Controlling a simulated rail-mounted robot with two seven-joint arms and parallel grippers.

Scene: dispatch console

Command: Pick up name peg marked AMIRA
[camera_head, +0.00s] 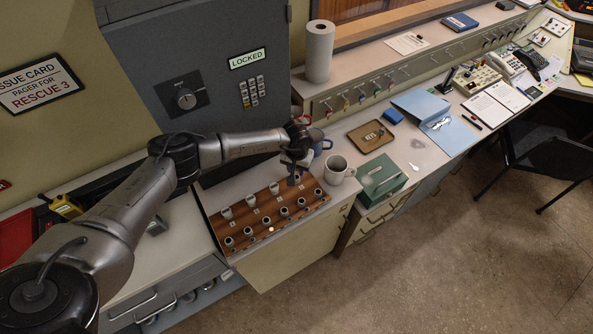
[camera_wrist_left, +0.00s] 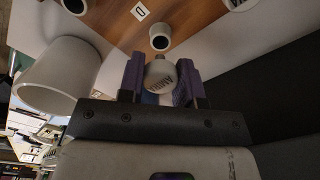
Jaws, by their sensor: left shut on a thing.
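A white name peg marked AMIRA (camera_wrist_left: 161,77) is between the two fingers of my left gripper (camera_wrist_left: 160,80) in the left wrist view. The gripper is shut on it. In the head view my left gripper (camera_head: 294,178) is over the back right part of the brown wooden peg board (camera_head: 270,229). The board holds several white pegs and several dark-holed sockets. The held peg is too small to make out in the head view. My right gripper is in neither view.
A green box (camera_head: 381,178) and a brown tray (camera_head: 370,136) are farther right. A grey locked cabinet (camera_head: 215,75) rises behind the board.

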